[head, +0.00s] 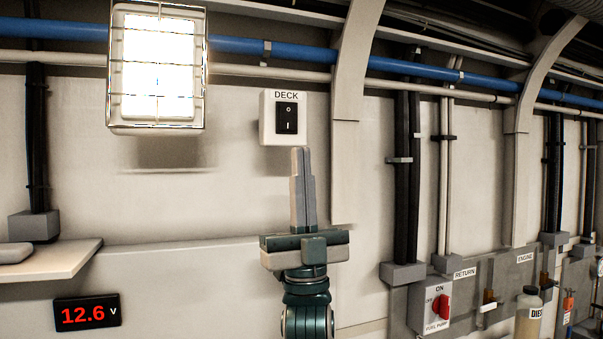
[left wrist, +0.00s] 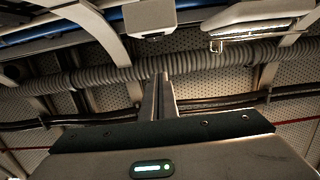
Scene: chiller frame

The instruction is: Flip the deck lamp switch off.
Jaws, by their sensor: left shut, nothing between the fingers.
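The deck lamp (head: 158,65) glows bright white in its wire cage at the upper left of the head view. The white DECK switch box (head: 267,119) is on the wall to its right, with a black rocker (head: 287,118) marked O above and I below. I cannot tell which half is pressed in. My left gripper (head: 301,152) points upward with its fingers shut and empty. Its tips appear just below the box in the head view; any contact is unclear. The shut fingers (left wrist: 158,88) also show in the left wrist view. My right gripper is out of view.
A blue pipe (head: 240,46) runs above the switch box, and a curved frame rib (head: 347,90) stands to its right. A shelf (head: 50,262) and a 12.6 V display (head: 87,313) are at the lower left. A red fuel pump knob (head: 440,307) is at the lower right.

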